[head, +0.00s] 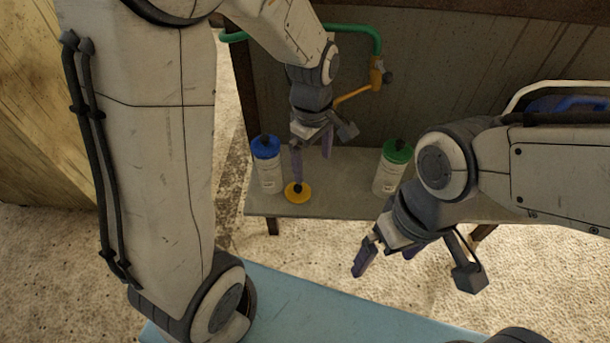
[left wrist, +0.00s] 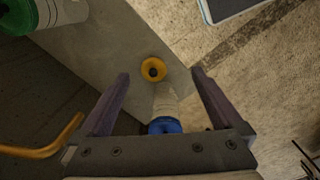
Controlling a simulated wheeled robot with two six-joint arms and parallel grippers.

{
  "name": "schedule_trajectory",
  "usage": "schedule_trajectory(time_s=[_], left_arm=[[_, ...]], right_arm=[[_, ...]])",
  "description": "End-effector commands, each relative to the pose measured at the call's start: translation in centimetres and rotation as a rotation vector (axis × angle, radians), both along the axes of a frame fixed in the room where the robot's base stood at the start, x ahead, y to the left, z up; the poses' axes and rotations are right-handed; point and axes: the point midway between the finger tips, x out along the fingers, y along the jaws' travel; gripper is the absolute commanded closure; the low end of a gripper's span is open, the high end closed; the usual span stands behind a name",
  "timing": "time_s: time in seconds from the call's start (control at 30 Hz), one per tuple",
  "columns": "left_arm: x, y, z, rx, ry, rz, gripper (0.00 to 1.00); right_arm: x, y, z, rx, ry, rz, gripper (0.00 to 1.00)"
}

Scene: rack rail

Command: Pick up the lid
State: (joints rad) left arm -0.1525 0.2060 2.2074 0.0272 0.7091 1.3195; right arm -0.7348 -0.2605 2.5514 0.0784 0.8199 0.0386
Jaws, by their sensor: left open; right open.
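The lid is a yellow disc (head: 298,197) with a dark knob, lying near the front edge of the grey bench. In the left wrist view the lid (left wrist: 153,63) shows between and a little beyond the fingertips. My left gripper (head: 313,166) is open and points down above the lid, with nothing between its fingers. In the head view one finger overlaps the lid's knob; I cannot tell whether they touch. My left gripper's fingers (left wrist: 160,74) also show in the left wrist view. My right gripper (head: 384,264) is open and empty, in front of the bench.
A white bottle with a blue cap (head: 266,147) stands close left of the lid. A white bottle with a green cap (head: 396,151) stands further right. A green rail (head: 352,29) with an orange fitting (head: 376,74) is behind.

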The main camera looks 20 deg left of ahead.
Motion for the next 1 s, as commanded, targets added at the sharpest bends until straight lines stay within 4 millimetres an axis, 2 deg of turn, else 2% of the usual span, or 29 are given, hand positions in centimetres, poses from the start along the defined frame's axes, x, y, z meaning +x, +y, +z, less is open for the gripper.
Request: schedule_trajectory(time_s=[0.03, 0.1, 0.2, 0.33, 0.5, 0.7, 0.87, 1.0], left_arm=[[1.3, 1.2, -2.8, 0.003, 0.012, 0.163, 0.0], [2.9, 2.6, -4.8, 0.006, 0.016, 0.377, 0.0], [4.3, 4.3, -7.1, 0.01, 0.022, 0.612, 0.0], [5.4, 5.7, -8.8, 0.012, 0.024, 0.797, 0.0], [5.7, 6.2, -10.9, 0.014, 0.028, 0.865, 0.0], [5.6, 6.1, -13.8, 0.014, 0.027, 0.862, 0.0], [5.6, 6.0, -14.8, 0.013, 0.026, 0.861, 0.0], [5.6, 5.8, -16.8, 0.014, 0.029, 0.86, 0.0]], right_arm=[[0.0, -0.1, -1.5, 0.007, -0.004, -0.002, 0.0], [0.1, -0.2, -2.2, 0.013, -0.007, -0.004, 0.0], [0.1, -0.4, -2.9, 0.019, -0.01, -0.006, 0.0], [0.1, -0.6, -3.3, 0.024, -0.013, -0.007, 0.0], [0.1, -0.6, -3.6, 0.026, -0.014, -0.007, 0.0], [0.1, -0.6, -3.8, 0.026, -0.014, -0.007, 0.0], [0.1, -0.6, -3.9, 0.026, -0.014, -0.007, 0.0], [0.1, -0.6, -4.0, 0.026, -0.014, -0.007, 0.0]])
